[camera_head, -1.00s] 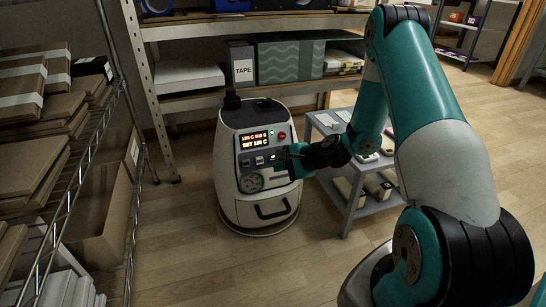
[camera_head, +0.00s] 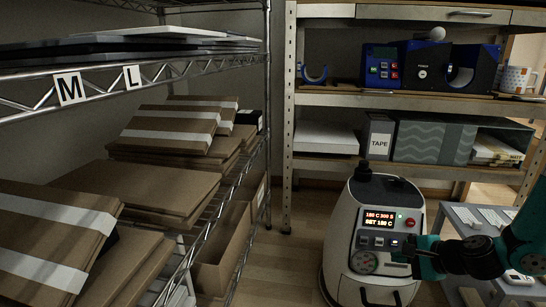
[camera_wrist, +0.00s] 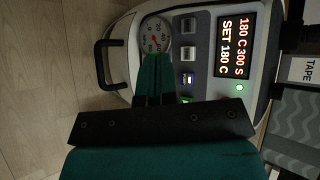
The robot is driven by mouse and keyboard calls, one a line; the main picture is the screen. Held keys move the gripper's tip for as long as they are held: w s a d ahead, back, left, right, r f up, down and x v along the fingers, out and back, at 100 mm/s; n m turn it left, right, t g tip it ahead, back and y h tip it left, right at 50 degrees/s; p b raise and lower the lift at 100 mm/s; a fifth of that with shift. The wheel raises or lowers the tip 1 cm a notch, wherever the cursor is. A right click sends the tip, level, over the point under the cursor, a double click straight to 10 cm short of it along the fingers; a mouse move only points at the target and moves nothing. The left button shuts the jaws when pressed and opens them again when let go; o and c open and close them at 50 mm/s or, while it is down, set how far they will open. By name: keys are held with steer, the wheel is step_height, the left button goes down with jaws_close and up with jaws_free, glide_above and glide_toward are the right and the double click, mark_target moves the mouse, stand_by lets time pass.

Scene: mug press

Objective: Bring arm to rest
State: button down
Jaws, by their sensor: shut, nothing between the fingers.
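My gripper (camera_head: 402,257) is shut and empty in front of the control panel of a white and black machine (camera_head: 345,235), at the lower right of the head view. In the wrist view the closed fingers (camera_wrist: 157,68) point at the panel, just below the round gauge (camera_wrist: 155,35) and beside a column of buttons. I cannot tell whether the fingertips touch the panel. The display (camera_head: 385,219) reads 180 C 300 S and SET 180 C. My arm reaches in from the right edge; most of it is out of the picture.
A wire rack with flat cardboard boxes (camera_head: 150,185) stands close on the left. Behind the machine, shelves (camera_head: 400,101) hold a blue mug press (camera_head: 382,66), a patterned mug (camera_head: 516,78) and a TAPE box (camera_head: 377,135). A grey cart (camera_head: 462,218) stands right of the machine.

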steer(key=s+a+r+n+g+y+p, duration=0.1)
steer(key=s+a+r+n+g+p, duration=0.25)
steer(key=a+r+n, duration=0.4)
steer(key=s+a+r+n+g+y+p, duration=0.15)
steer(key=s+a+r+n, duration=0.3)
steer(key=a+r, duration=0.55)
steer(key=s+a+r+n+g+h+p, duration=0.2)
steer(key=s+r+n+p, duration=0.3)
steer(key=s+r, duration=0.4)
steer(key=s+a+r+n+g+h+p, duration=0.2)
steer(key=s+r+n, duration=0.5)
steer(key=s+r, duration=0.2)
step_height(320, 180, up, 36)
steer(key=p, duration=3.7)
steer(key=shift+w+d+r+m, duration=0.2)
steer(key=shift+w+r+m, duration=0.05)
steer(key=shift+w+m, duration=0.05)
steer(key=shift+d, duration=0.1)
